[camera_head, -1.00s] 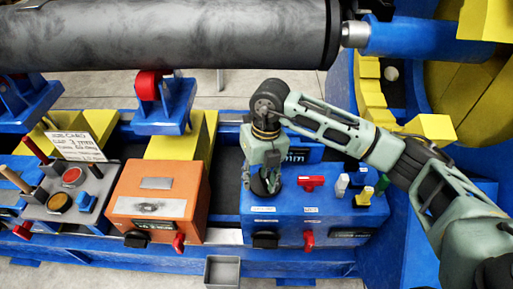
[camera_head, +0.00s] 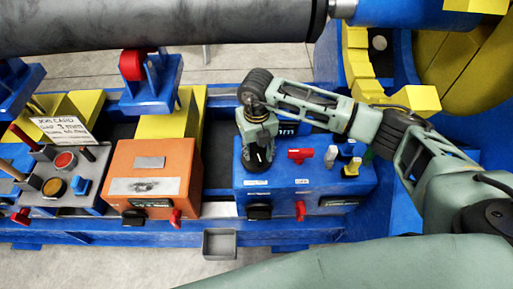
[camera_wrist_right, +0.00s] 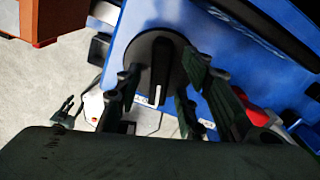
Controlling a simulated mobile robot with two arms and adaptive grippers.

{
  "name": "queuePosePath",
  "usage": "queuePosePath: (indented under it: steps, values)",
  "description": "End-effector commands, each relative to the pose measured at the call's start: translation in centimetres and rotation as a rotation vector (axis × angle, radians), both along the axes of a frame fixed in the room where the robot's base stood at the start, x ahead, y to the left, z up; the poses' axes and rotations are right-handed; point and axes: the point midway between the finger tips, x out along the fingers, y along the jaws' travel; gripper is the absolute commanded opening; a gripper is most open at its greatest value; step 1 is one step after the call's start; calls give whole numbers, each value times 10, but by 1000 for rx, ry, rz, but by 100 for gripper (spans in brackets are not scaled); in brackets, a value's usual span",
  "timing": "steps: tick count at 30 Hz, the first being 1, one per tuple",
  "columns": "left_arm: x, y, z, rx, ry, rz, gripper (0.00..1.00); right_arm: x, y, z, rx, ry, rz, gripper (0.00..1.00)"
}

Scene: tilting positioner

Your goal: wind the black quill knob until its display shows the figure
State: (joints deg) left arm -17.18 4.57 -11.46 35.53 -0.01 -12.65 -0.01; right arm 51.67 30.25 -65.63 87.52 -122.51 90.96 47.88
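The black knob (camera_wrist_right: 160,65) is a round disc with a raised bar and a white mark, on top of the blue box (camera_head: 300,187). In the head view my right gripper (camera_head: 258,158) points down over it and hides most of it. In the right wrist view the fingers of my right gripper (camera_wrist_right: 163,88) stand on both sides of the bar, with gaps visible, so it looks open. A dark display with "mm" (camera_head: 288,129) stands behind the knob, partly hidden by my arm; its figure is not readable. My left gripper is not in view.
A white card (camera_head: 62,124) reads "JOB CARD" and "3 mm". An orange box (camera_head: 150,178) and a grey button panel (camera_head: 62,180) stand to the left. On the blue box are a red handle (camera_head: 300,155) and several small levers. A large grey cylinder (camera_head: 150,22) spans the back.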

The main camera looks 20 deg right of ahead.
Motion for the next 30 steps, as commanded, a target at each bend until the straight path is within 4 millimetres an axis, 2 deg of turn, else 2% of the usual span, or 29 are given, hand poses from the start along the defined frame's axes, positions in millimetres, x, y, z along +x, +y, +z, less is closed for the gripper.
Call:
queuePosePath:
  steps: [2, 15, 23, 30]
  values:
    - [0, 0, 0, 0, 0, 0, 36, 0, 0, 0, 0, 0, 0, 36]
    - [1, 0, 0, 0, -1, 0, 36, 0, 0, 1, 1, 0, 0, 0]
    - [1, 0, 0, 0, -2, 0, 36, 0, 0, 1, 1, 0, -9, 0]
    - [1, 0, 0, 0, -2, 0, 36, 0, 0, 1, 1, 0, -90, 0]
